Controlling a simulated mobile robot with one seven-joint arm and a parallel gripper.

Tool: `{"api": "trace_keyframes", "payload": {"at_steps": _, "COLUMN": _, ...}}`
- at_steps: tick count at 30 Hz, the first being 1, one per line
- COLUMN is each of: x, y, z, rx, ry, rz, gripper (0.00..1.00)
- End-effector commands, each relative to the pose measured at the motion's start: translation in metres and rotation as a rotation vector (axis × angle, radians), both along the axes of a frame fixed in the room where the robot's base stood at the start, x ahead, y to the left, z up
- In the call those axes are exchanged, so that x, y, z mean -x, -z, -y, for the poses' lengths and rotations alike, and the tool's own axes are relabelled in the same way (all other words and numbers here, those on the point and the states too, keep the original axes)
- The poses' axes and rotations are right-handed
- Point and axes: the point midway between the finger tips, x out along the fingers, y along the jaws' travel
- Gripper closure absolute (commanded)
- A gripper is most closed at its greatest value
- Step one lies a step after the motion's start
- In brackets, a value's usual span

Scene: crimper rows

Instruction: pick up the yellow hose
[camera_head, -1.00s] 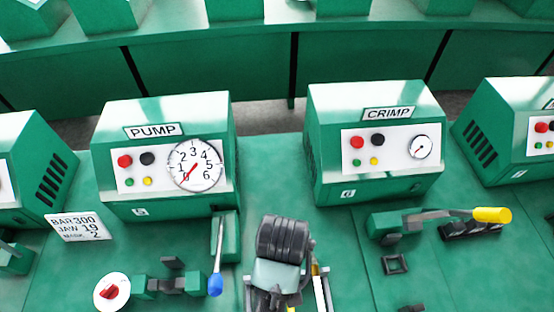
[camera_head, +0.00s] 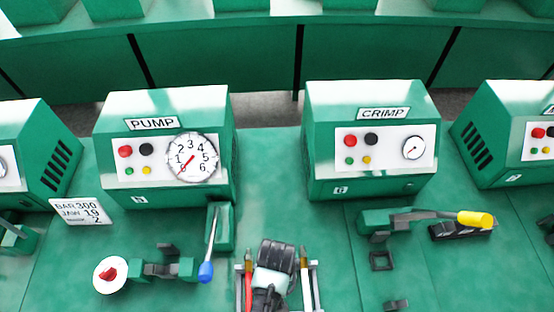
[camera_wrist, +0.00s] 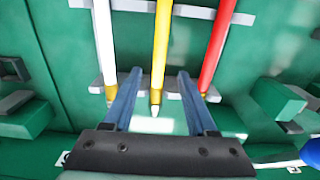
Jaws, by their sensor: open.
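The yellow hose (camera_wrist: 160,48) lies in the middle of three hoses in the wrist view, with a brass collar and pale tip at its near end. My gripper (camera_wrist: 159,78) is open. Its two blue fingers appear on either side of the yellow hose's end, with nothing gripped; I cannot tell the height gap. In the head view my own wrist hides the yellow hose and the fingers.
A white hose (camera_wrist: 104,45) lies left of the yellow one and a red hose (camera_wrist: 216,45) lies right, close to the fingers. Grey rack bars (camera_wrist: 190,12) run under them. The pump box (camera_head: 165,150), crimp box (camera_head: 365,140) and blue-knobbed lever (camera_head: 206,270) stand around.

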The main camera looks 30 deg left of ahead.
Motion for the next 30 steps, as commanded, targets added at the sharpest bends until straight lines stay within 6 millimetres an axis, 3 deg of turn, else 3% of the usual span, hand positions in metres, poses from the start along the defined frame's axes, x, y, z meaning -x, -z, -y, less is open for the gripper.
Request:
{"api": "trace_keyframes", "payload": {"at_steps": 9, "x": -0.002, "y": 0.032, "z": 0.0, "rx": 0.0, "ry": 0.0, "rz": 0.0, "gripper": 0.43}}
{"api": "trace_keyframes", "payload": {"at_steps": 17, "x": -0.002, "y": 0.034, "z": 0.0, "rx": -0.001, "ry": 0.0, "rz": 0.002, "gripper": 0.43}}
{"api": "trace_keyframes", "payload": {"at_steps": 27, "x": -0.002, "y": 0.034, "z": 0.0, "rx": -0.001, "ry": 0.0, "rz": 0.002, "gripper": 1.0}}
{"api": "trace_keyframes", "payload": {"at_steps": 30, "x": -0.002, "y": 0.034, "z": 0.0, "rx": -0.001, "ry": 0.0, "rz": 0.002, "gripper": 1.0}}
